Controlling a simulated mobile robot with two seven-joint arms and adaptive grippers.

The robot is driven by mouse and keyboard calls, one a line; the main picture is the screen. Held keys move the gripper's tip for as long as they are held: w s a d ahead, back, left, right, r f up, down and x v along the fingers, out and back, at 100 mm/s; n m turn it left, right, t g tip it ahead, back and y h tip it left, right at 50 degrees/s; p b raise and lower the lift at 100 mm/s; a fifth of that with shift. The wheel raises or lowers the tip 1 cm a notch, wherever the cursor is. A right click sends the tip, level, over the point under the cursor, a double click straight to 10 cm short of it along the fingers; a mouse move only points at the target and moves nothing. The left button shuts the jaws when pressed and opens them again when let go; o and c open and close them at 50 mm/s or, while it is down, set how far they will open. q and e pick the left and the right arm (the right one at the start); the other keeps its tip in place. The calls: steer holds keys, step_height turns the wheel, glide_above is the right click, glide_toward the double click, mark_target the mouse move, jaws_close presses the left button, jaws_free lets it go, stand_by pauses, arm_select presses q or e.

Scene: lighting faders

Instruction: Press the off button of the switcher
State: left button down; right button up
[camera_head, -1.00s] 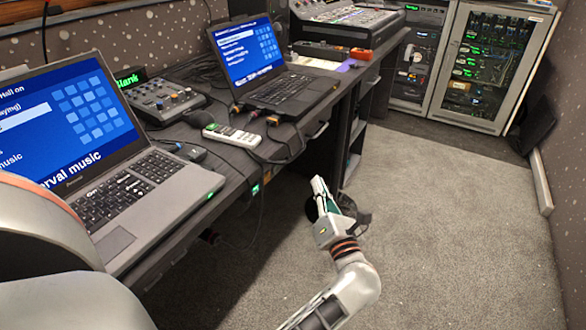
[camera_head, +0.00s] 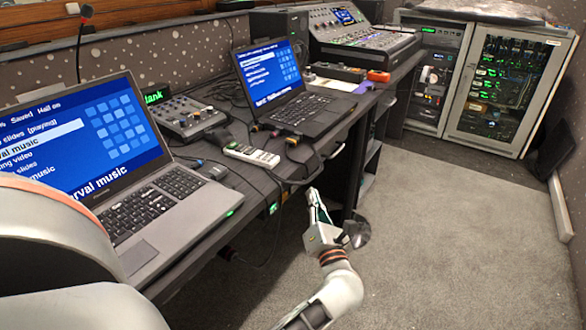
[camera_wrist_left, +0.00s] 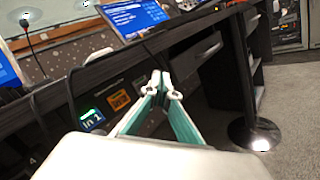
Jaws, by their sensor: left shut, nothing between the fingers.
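My left gripper (camera_head: 316,196) is shut and empty, in front of the desk's front side. In the left wrist view its teal and white fingers (camera_wrist_left: 160,84) meet at the tips, apart from any button. I cannot read which button is off. My right gripper is out of view.
A round dark stand (camera_wrist_left: 245,130) is on the floor at right. The carpet (camera_head: 430,230) is clear.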

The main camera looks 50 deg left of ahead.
mark_target(294, 188)
arm_select(q)
steer(key=shift+s+a, duration=0.15)
steer(key=shift+a, duration=0.4)
steer(key=shift+s+a, duration=0.15)
steer(key=shift+a, duration=0.4)
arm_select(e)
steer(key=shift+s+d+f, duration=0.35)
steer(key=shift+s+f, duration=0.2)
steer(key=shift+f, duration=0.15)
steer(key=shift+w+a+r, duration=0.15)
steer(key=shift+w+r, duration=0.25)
arm_select(q)
steer(key=shift+a, duration=0.15)
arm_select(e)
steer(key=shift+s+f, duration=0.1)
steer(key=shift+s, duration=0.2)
arm_select(q)
steer(key=shift+s+a+p, duration=0.1)
steer(key=shift+a+p, duration=0.15)
steer(key=shift+p, duration=0.05)
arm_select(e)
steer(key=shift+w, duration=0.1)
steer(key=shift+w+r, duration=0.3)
